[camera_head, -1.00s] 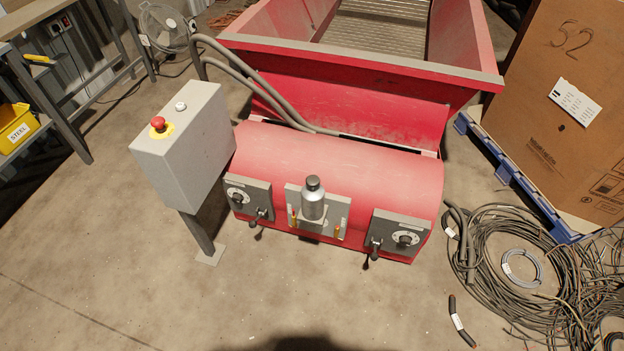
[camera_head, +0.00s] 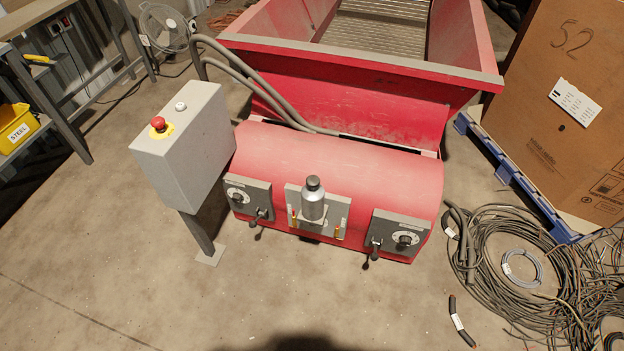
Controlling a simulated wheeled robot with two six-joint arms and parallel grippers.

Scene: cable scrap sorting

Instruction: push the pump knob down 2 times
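The pump (camera_head: 313,205) is a silver cylinder standing upright on a light grey plate (camera_head: 338,212) at the front of the red machine. Its dark round knob (camera_head: 313,183) sits on top, with a short dark collar under it. Nothing covers or touches the knob. Neither of my grippers shows in the head view.
The red machine (camera_head: 390,170) has a dial panel with a lever left (camera_head: 248,192) and right (camera_head: 399,232) of the pump. A grey box with a red button (camera_head: 158,123) stands at left. Coiled cables (camera_head: 490,240) lie at right. The front floor is mostly clear.

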